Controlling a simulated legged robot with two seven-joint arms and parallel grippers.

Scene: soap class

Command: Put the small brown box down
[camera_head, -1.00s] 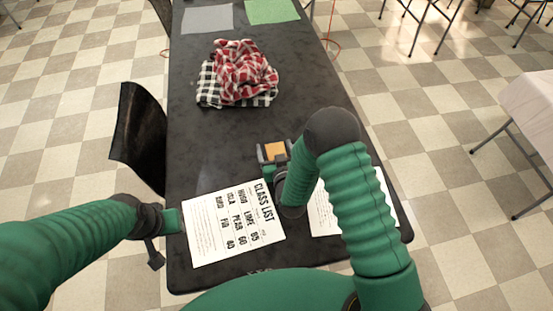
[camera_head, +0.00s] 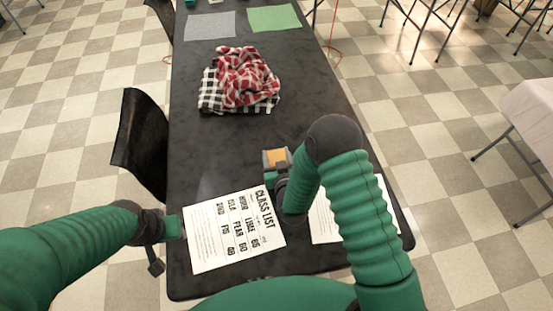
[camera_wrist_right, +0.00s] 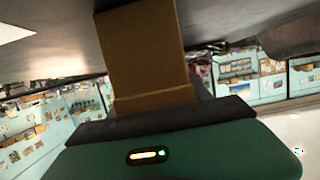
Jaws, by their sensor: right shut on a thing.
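The small brown box (camera_head: 277,157) is at the end of my right arm, over the black table. My right gripper (camera_head: 276,160) is shut on it. In the right wrist view the box (camera_wrist_right: 143,55) stands out from the gripper's dark pad and green body. From the head view I cannot tell whether the box touches the table top. My left gripper (camera_head: 172,227) is at the table's left edge, beside the class list. Its fingers are too small to read.
The black table (camera_head: 215,145) carries a class list sheet (camera_head: 232,230) and another sheet (camera_head: 325,222) partly behind my right arm. A checked cloth pile (camera_head: 240,80) lies farther back, with grey (camera_head: 210,25) and green (camera_head: 273,18) sheets beyond. A black chair (camera_head: 140,140) stands left. The table middle is clear.

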